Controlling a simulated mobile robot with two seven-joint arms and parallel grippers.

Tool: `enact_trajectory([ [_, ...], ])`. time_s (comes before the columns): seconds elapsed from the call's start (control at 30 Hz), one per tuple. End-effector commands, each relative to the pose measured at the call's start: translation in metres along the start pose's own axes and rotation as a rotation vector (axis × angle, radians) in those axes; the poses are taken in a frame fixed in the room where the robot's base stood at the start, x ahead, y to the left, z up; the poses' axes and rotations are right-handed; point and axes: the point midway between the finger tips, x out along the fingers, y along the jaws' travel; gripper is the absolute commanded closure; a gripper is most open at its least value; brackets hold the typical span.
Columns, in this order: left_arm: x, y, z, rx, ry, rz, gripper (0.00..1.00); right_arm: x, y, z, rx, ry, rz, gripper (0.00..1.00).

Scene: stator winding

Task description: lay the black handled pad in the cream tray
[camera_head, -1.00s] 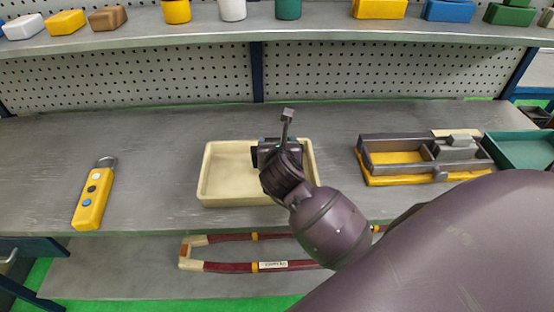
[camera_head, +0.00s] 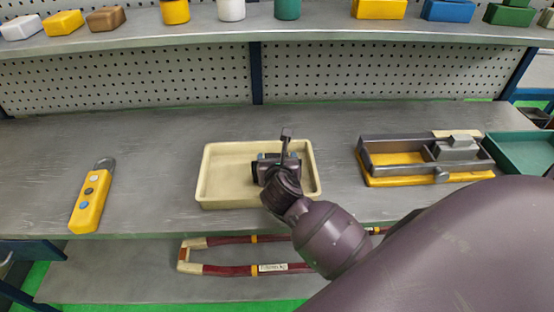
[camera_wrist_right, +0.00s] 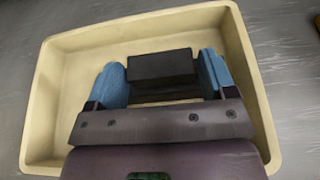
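The cream tray (camera_head: 205,190) lies on the grey bench, left of the middle. My right gripper (camera_head: 276,157) is over the right half of the tray, pointing down into it. The right wrist view shows its two blue fingers on either side of a black block, the black pad (camera_wrist_right: 162,66). The gripper (camera_wrist_right: 164,80) is shut on it. In the head view only a dark edge of the pad (camera_head: 256,172) shows; its handle is hidden. I cannot tell whether the pad touches the tray floor. My left gripper is not in view.
A yellow handset with buttons (camera_head: 90,205) lies left of the tray. A yellow-based grey fixture (camera_head: 400,180) and a green tray (camera_head: 520,150) stand to the right. A red frame (camera_head: 225,270) lies on the lower shelf. Bare bench separates the tray from its neighbours.

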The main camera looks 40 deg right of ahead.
Motion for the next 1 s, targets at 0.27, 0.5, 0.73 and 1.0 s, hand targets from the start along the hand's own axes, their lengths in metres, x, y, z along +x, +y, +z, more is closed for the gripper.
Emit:
enact_trajectory([
  [0.27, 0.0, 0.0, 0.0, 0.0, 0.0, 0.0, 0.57, 0.0, 0.0, 0.001, 0.0, 0.0, 0.0, 0.07],
  [0.5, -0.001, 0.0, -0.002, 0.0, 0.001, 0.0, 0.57, -0.007, 0.0, 0.003, 0.001, 0.0, 0.001, 0.07],
  [0.73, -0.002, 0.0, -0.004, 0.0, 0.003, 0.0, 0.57, -0.046, 0.0, 0.002, 0.002, 0.002, 0.002, 0.07],
  [1.0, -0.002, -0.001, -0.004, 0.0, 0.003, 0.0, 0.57, -0.095, 0.0, 0.003, 0.003, 0.002, 0.0, 0.07],
])
